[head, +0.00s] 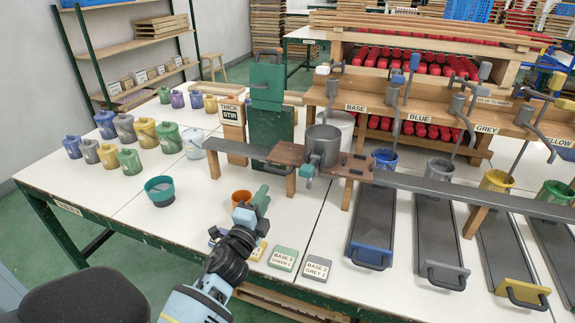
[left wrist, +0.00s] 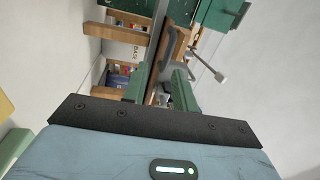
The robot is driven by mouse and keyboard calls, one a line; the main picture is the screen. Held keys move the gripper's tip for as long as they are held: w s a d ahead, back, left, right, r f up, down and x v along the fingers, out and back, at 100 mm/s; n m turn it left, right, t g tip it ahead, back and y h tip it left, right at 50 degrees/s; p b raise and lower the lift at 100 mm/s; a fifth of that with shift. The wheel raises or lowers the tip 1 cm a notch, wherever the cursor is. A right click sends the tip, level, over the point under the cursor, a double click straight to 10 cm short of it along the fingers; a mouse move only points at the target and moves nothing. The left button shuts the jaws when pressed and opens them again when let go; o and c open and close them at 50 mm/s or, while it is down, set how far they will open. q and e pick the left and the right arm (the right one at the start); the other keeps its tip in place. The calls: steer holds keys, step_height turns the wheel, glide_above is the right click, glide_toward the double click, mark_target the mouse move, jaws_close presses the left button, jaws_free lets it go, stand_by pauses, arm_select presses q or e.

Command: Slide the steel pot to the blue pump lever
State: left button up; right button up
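The steel pot (head: 323,146) stands upright on a brown wooden carriage (head: 353,164) on the dark grey rail, beneath the BASE pump. A small teal handle shows at its front. The blue pump lever (head: 398,80), with a blue knob, is on the wooden pump beam to the right, near the BLUE label (head: 419,118). My left gripper (head: 256,199) has green fingers. It is in front of the rail, left of and nearer than the pot, and apart from it. In the left wrist view its fingers (left wrist: 159,89) are spread with a gap and nothing held. My right gripper is out of view.
An orange cup (head: 241,198) stands right beside my left gripper. A teal bowl (head: 160,190) and several paint jars are to the left. Green and grey cards (head: 316,268) lie at the front. Paint buckets and sliding trays (head: 386,225) fill the right side.

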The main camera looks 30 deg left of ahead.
mark_target(275, 172)
arm_select(q)
steer(key=x, duration=0.3)
steer(key=r+x, duration=0.1)
steer(key=x, duration=0.5)
steer(key=shift+w+a+r, duration=0.1)
steer(key=shift+r, duration=0.2)
jaws_close()
